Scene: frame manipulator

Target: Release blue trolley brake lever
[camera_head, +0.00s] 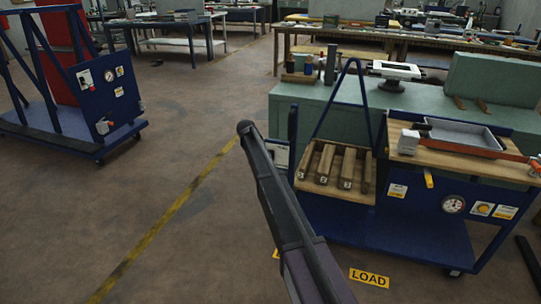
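A blue trolley (395,228) stands at the right, with a low deck, a wooden shelf and a wooden top. A short yellow lever-like piece (428,178) hangs at the front edge of the top; I cannot tell whether it is the brake lever. A second blue trolley (50,118) with a red panel stands at the far left. My dark arm link rises through the middle, left of the right trolley, and ends in a rounded joint. No gripper fingers show.
Wooden blocks (340,170) lie on the right trolley's shelf, and a grey tray (465,135) is on its top. A green bench (290,97) stands close behind. A yellow LOAD sign (369,277) marks the floor. Open floor (150,190) with a yellow line lies between the trolleys.

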